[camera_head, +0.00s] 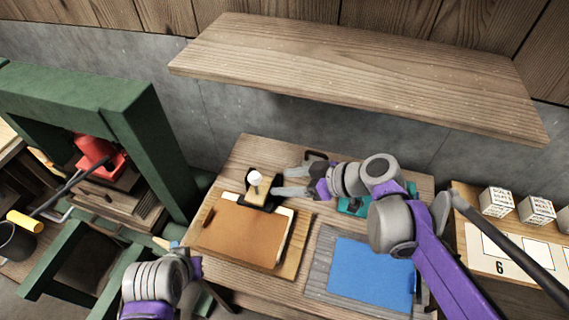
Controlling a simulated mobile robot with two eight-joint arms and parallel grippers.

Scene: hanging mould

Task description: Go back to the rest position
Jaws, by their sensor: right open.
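My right gripper (283,182) shows in the head view above the middle of the wooden table. Its two grey fingers are apart and point left, with nothing seen between them. Their tips are close to a small wooden block with a white knob (256,178); I cannot tell whether they touch it. My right arm comes in from the lower right, over a teal object (350,207) that it partly hides. My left gripper (180,254) is at the lower left, near the table's left edge. Its fingers are not clear, so I cannot tell its opening.
A brown sheet on a board (240,230) and a blue sheet on a grey board (368,272) lie on the table (262,148). A wooden shelf (350,70) hangs above. A green frame (150,140) stands left. Printed white cubes (497,202) sit right.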

